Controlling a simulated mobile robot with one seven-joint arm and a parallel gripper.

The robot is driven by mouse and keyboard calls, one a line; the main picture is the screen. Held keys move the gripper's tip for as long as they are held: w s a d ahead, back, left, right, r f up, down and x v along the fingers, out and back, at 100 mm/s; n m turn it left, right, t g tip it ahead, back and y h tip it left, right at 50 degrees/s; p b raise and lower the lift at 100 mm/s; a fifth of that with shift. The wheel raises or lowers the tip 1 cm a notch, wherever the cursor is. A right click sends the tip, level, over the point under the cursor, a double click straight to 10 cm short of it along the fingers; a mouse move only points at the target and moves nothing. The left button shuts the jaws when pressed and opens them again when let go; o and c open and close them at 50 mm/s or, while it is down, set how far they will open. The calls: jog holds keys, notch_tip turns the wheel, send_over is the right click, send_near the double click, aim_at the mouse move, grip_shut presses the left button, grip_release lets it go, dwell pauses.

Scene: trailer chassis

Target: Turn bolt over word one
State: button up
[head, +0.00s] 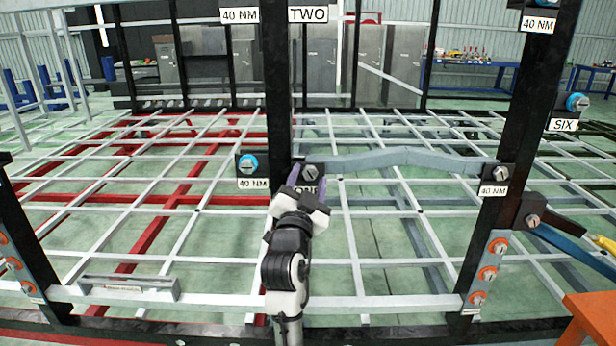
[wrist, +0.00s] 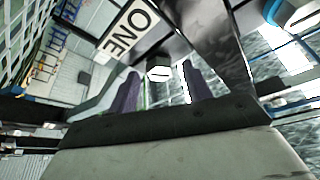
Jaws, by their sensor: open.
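The bolt over word one (head: 310,172) is a grey head with a dark line, on a dark plate on the black post. It also shows in the wrist view (wrist: 158,69), its line nearly level there. The white label ONE (wrist: 128,29) is beside it in the wrist view; in the head view my gripper mostly hides the label. My gripper (head: 308,187) is just below the bolt in the head view. In the wrist view its two purple fingers are apart, and the bolt appears between their tips. Whether they touch it I cannot tell.
A blue-headed bolt (head: 248,164) with a 40 NM label sits left of the post. A grey link bar (head: 405,158) runs right from the post to another bolt (head: 504,173). Orange-ringed bolts (head: 488,273) line the right post. White lattice bars surround my arm.

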jog(key=shift+w, duration=0.15)
jog(key=shift+c, duration=0.4)
jog(key=c, duration=0.9)
jog(key=shift+n, duration=0.5)
